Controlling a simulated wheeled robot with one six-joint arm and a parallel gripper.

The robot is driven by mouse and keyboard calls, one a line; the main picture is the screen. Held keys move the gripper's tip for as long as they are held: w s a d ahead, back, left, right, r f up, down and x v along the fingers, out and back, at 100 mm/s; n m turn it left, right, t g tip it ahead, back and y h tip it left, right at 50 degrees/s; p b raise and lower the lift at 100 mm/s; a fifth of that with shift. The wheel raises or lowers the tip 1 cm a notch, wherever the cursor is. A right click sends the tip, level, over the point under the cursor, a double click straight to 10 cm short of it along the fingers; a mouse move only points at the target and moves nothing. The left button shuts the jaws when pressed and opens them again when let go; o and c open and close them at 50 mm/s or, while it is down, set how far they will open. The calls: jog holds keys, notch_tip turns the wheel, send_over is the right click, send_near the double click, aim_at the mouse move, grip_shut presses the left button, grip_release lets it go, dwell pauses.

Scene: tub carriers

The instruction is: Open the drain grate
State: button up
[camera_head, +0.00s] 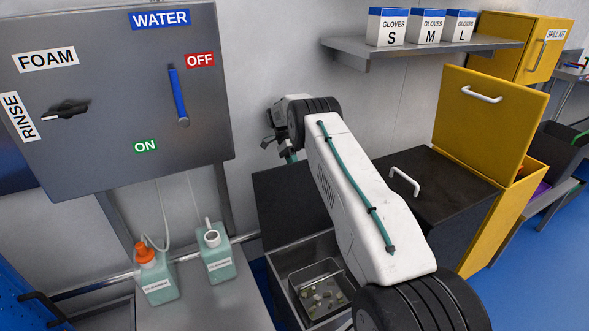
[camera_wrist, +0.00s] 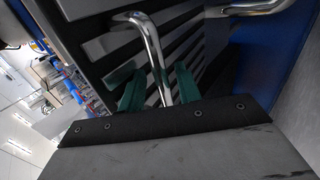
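A dark panel (camera_head: 290,196), seemingly the drain grate, stands raised behind a metal drain box (camera_head: 318,247), partly hidden by my arm. In the wrist view a dark slatted grate (camera_wrist: 185,45) fills the middle, with a bent chrome handle (camera_wrist: 150,40) on it. My gripper (camera_wrist: 160,88) has its green fingers on either side of the handle's bar, with gaps visible beside the bar. In the head view my gripper (camera_head: 279,147) is near the panel's upper edge, mostly hidden behind my arm. A strainer basket (camera_head: 322,292) with small bits lies in the open drain box.
A dark box lid with a white handle (camera_head: 403,181) and an open yellow bin (camera_head: 487,124) stand at right. Two cleaner bottles (camera_head: 158,276) stand on a shelf at left, below a grey control panel (camera_head: 100,110). A glove shelf (camera_head: 425,48) hangs above.

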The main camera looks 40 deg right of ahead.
jog(key=shift+d+r, duration=0.1)
jog(key=shift+d, duration=0.1)
jog(key=shift+r, duration=0.1)
jog(key=shift+r, duration=0.35)
notch_tip(320, 180, up, 3)
jog(key=shift+f, duration=0.1)
jog(key=s+a, duration=0.2)
jog(key=s, duration=0.5)
jog(key=s+a+r, duration=0.1)
jog(key=s+a, duration=0.2)
jog(key=s, duration=0.5)
jog(key=shift+a, duration=0.15)
jog(key=shift+s+r, duration=0.1)
